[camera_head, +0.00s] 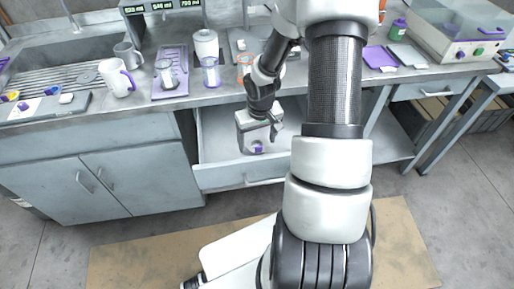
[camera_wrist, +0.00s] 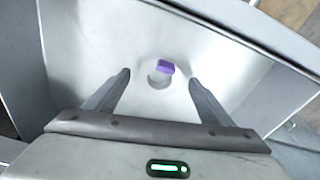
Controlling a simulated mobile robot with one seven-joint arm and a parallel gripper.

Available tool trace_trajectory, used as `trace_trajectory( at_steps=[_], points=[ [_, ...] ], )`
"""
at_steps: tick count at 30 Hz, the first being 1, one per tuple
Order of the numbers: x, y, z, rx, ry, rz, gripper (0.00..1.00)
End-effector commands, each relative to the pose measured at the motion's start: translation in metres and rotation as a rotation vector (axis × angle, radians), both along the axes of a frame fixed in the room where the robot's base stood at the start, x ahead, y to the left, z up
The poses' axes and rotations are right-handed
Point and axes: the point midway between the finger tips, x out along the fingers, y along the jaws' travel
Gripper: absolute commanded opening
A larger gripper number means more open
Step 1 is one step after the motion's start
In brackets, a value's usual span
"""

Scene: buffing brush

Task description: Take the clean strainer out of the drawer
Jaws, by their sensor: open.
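The drawer (camera_head: 222,177) below the counter is pulled open. Inside it lies one small pale item with a purple part (camera_wrist: 166,67), which I take to be the strainer; it also shows in the head view (camera_head: 257,149). Its fine detail is too small to tell. My gripper (camera_head: 259,140) reaches down into the drawer above this item and is open and empty. In the wrist view the two fingers (camera_wrist: 159,78) stand to the left and right of the item, apart from it. How far above it they are is hard to tell.
The drawer's front wall with its handle (camera_head: 265,181) and its side walls surround my gripper. The counter above holds a white mug (camera_head: 116,78), a purple tray (camera_head: 170,62) and several jars. A sink (camera_head: 75,50) is at the left. The rest of the drawer floor in view looks clear.

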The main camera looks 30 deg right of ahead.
Motion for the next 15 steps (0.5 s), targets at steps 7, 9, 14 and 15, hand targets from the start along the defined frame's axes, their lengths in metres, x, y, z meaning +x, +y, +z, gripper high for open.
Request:
trace_trajectory(
  at_steps=[7,9,14,15],
  points=[
    [0.0012,-0.0004,-0.0095,0.0,-0.001,-0.002,0.75],
    [0.0013,-0.0004,-0.0093,0.0,-0.001,-0.002,0.75],
    [0.0014,-0.0003,-0.0092,0.0,-0.001,-0.002,0.53],
    [0.0014,-0.0003,-0.0091,0.0,-0.001,-0.002,0.47]
  ],
)
